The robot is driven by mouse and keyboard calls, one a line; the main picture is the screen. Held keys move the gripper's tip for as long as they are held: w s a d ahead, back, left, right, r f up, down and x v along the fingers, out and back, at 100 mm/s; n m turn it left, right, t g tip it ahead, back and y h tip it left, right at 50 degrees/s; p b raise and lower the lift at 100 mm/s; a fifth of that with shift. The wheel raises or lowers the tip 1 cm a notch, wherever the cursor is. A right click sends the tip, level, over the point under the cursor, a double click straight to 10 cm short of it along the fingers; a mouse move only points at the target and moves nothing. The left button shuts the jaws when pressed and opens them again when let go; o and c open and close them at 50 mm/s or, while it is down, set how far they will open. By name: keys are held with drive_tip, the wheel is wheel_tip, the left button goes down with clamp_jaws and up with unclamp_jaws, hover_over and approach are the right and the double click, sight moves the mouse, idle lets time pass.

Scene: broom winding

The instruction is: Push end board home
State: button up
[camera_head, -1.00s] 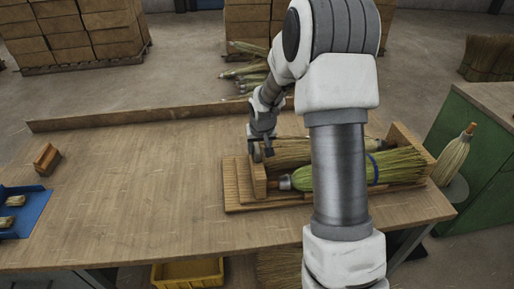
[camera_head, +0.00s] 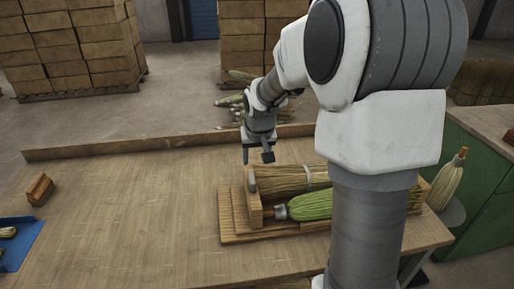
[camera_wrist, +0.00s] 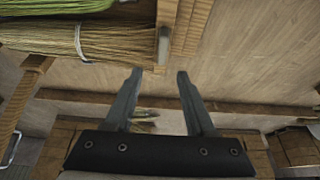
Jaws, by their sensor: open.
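The wooden end board (camera_head: 254,205) stands upright at the left end of a stepped wooden cradle (camera_head: 262,238). It also shows at the top of the wrist view (camera_wrist: 167,14). A straw broom (camera_head: 290,180) and a green broom (camera_head: 308,206) lie to its right, their handle ends toward the board; whether they touch it I cannot tell. My gripper (camera_head: 257,160) is open and empty, above and behind the board. In the wrist view its two fingers (camera_wrist: 159,78) are spread apart, with nothing between them. My arm hides the cradle's right part.
A small wooden block (camera_head: 40,188) and a blue tray (camera_head: 18,250) lie at the left. A green cabinet (camera_head: 485,190) stands at the right.

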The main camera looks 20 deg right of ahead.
drive_tip(key=v, duration=0.4)
drive_tip(key=shift+r, duration=0.1)
idle(0.3)
